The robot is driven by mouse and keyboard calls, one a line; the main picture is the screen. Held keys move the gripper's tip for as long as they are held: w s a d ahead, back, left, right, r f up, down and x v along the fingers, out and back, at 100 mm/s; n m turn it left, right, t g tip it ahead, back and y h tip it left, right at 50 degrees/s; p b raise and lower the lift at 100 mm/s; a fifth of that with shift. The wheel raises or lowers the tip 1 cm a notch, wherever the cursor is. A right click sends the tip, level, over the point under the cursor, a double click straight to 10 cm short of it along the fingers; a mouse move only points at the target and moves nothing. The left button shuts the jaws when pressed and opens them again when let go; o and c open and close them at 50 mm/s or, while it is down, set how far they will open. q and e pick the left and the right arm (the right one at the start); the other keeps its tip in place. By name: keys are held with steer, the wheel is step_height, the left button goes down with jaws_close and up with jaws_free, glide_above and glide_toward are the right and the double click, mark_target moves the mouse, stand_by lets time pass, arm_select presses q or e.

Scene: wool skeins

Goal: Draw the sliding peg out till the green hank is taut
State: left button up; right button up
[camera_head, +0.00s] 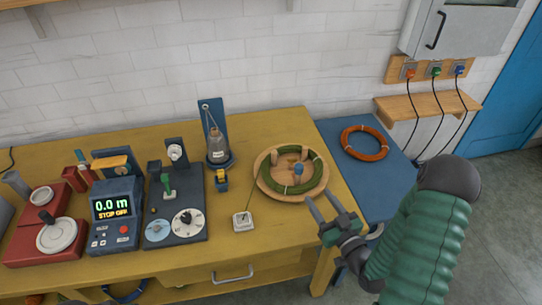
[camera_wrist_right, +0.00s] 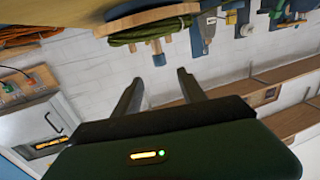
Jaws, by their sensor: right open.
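The green hank (camera_head: 312,182) lies looped on a round wooden board (camera_head: 262,188) on the yellow bench. A small peg with blue and orange parts (camera_head: 298,168) stands near the board's middle. In the right wrist view the scene is inverted: the hank (camera_wrist_right: 150,32) hangs around the board (camera_wrist_right: 150,16), and a blue-ended peg (camera_wrist_right: 158,46) stands out. I cannot tell for sure which peg slides, nor how taut the hank is. My right gripper (camera_head: 323,198) is open and empty, just right of and in front of the board; its fingertips (camera_wrist_right: 158,77) are apart from the peg. My left gripper is out of view.
An orange coil (camera_head: 365,142) lies on the blue surface to the right. A small white tag device (camera_head: 243,221) sits in front of the board. A weight stand (camera_head: 218,145), a dial panel (camera_head: 175,215) and a counter (camera_head: 115,210) fill the bench's left.

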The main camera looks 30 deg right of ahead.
mark_target(300, 172)
steer(key=w+b, duration=0.8)
steer(key=b, duration=0.3)
steer(key=shift+w, duration=0.15)
steer(key=w, duration=0.5)
steer(key=w+d+b, duration=0.1)
steer(key=w, duration=0.2)
steer(key=shift+w+f, duration=0.15)
steer(key=shift+w, duration=0.05)
steer(key=shift+a, duration=0.1)
steer(key=shift+c, duration=0.7)
jaws_close()
